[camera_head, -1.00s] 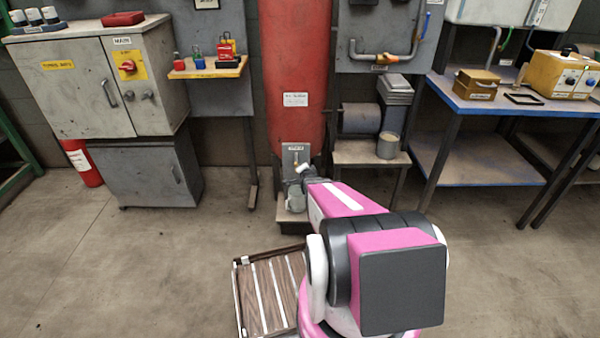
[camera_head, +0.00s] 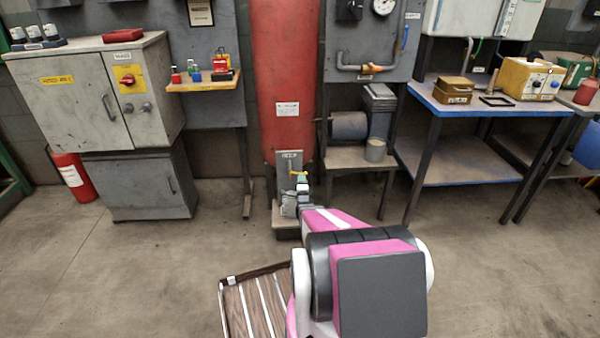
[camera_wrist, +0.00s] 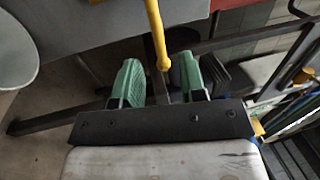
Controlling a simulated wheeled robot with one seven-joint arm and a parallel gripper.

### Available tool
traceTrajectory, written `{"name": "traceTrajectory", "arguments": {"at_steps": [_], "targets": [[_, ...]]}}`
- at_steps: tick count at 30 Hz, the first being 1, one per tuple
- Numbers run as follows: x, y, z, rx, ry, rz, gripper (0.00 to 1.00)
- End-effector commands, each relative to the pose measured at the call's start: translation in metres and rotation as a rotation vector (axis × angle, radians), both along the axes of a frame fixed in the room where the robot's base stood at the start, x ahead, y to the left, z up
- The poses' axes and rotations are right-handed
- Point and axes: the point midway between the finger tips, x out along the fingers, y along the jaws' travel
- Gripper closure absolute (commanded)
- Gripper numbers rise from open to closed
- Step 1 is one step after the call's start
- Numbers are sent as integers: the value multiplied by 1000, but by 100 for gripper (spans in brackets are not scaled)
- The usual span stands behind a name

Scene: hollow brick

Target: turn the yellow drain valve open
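The yellow drain valve (camera_head: 299,173) is a small yellow handle on the labelled plate at the foot of the red tank, partly behind my gripper in the head view. In the wrist view its yellow lever (camera_wrist: 156,35) comes down from the top edge and ends in a rounded tip. My gripper (camera_wrist: 160,75) is open, with two green fingers well apart. The lever's tip appears in the gap between them, nearer the right finger, with no clear contact. In the head view my gripper (camera_head: 302,183) is small and directly in front of the valve; its finger gap is too small to tell there.
The red tank (camera_head: 284,70) stands behind the valve.

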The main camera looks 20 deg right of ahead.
Motion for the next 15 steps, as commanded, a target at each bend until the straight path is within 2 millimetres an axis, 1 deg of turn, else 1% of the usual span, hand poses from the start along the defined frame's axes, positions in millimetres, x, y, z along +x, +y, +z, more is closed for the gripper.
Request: {"name": "traceTrajectory", "arguments": {"at_steps": [1, 6, 9, 12, 15], "targets": [[12, -3, 1, 0, -1, 0, 62], [41, -12, 7, -1, -1, 0, 62], [55, -16, 9, -1, 1, 0, 62], [65, -18, 12, -1, 1, 0, 62], [69, -19, 14, -1, 1, 0, 62]]}}
